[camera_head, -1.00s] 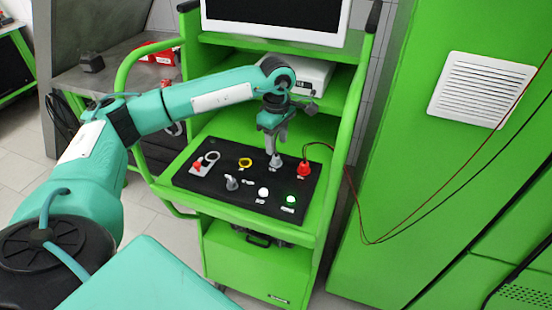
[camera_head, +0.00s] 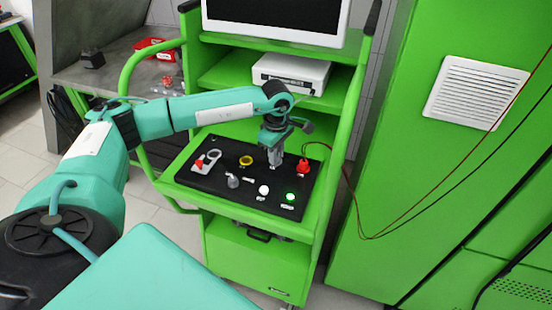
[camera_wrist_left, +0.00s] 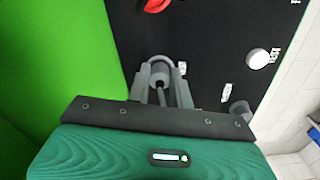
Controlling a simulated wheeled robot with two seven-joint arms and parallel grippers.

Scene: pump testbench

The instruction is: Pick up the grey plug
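My left gripper (camera_head: 275,164) points down over the back middle of the black panel (camera_head: 216,178). It also shows in the left wrist view (camera_wrist_left: 161,72), where its two grey fingers stand apart, one on each side of the grey plug (camera_wrist_left: 159,74). The fingers look open around the plug; whether they touch it is hard to tell. In the head view the gripper mostly hides this plug. Another grey piece (camera_head: 232,181) stands nearer the front of the panel and shows at the right in the wrist view (camera_wrist_left: 240,108). My right gripper is out of view.
A white box (camera_head: 291,74) and the monitor sit behind, in the green cart frame.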

